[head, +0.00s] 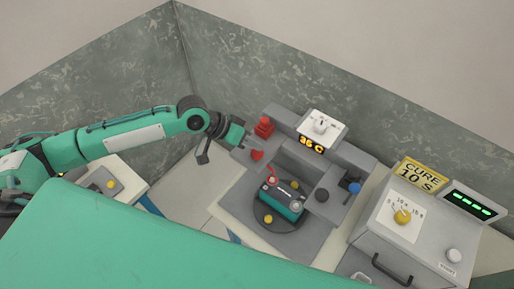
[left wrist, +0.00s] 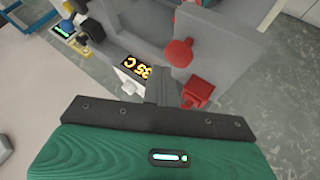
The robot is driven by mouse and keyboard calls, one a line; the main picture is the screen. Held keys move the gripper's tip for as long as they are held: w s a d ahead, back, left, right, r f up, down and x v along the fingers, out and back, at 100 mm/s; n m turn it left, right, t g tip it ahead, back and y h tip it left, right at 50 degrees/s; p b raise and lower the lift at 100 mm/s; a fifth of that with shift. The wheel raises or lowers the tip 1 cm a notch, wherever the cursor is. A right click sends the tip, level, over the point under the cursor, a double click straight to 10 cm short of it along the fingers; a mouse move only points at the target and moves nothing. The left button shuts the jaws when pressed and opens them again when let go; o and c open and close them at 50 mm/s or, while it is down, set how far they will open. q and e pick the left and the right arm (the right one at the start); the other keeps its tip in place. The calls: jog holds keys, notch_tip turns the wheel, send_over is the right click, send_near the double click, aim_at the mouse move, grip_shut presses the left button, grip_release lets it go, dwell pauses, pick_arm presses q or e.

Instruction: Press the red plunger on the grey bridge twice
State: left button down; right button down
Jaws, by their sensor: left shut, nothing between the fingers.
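The grey bridge (head: 340,155) stands over a dark round plate (head: 278,218). Two red parts sit at its left end: a stepped red piece (head: 264,127) on top at the back and a round red knob (head: 257,155) in front of it. I cannot tell for sure which is the plunger. My left gripper (head: 240,141) is shut and empty, close beside both red parts; contact cannot be made out. The left wrist view also shows the round red knob (left wrist: 180,52) and the stepped red piece (left wrist: 198,94) beyond my gripper's fingers (left wrist: 155,88). My right gripper is not in view.
A teal and black battery (head: 281,201) lies under the bridge. A white dial box (head: 321,127) with an orange temperature display stands behind. Black (head: 321,195) and blue (head: 354,187) knobs are at the right. A grey curing box (head: 405,240) stands further right.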

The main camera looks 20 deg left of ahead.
aim_at(253, 153)
pick_arm(q)
notch_tip(253, 153, up, 5)
jog(key=p, duration=0.5)
jog(key=shift+r, duration=0.1)
dwell(0.4)
dwell(0.5)
